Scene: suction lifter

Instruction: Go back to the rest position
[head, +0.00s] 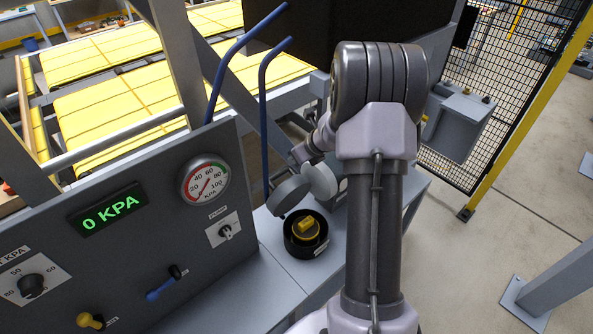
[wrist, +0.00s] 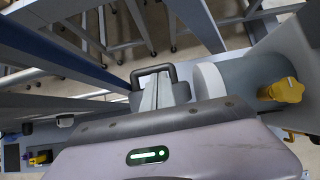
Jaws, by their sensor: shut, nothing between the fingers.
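In the wrist view my gripper (wrist: 155,80) reaches out from its pale housing, with its fingers together and nothing between them. In the head view my arm stands in front on the right and hides much of the gripper; my wrist links hang over the grey bench. The grey control panel (head: 130,240) stands at the left. Its green display (head: 109,208) reads 0 KPA, and the round gauge (head: 205,182) has a red needle.
A black round base with a yellow knob (head: 306,227) sits on the bench (head: 285,262) close below my wrist. Blue curved bars (head: 264,120) rise behind the panel. A mesh fence (head: 505,95) stands at the right. Open floor (head: 470,260) lies right of my arm.

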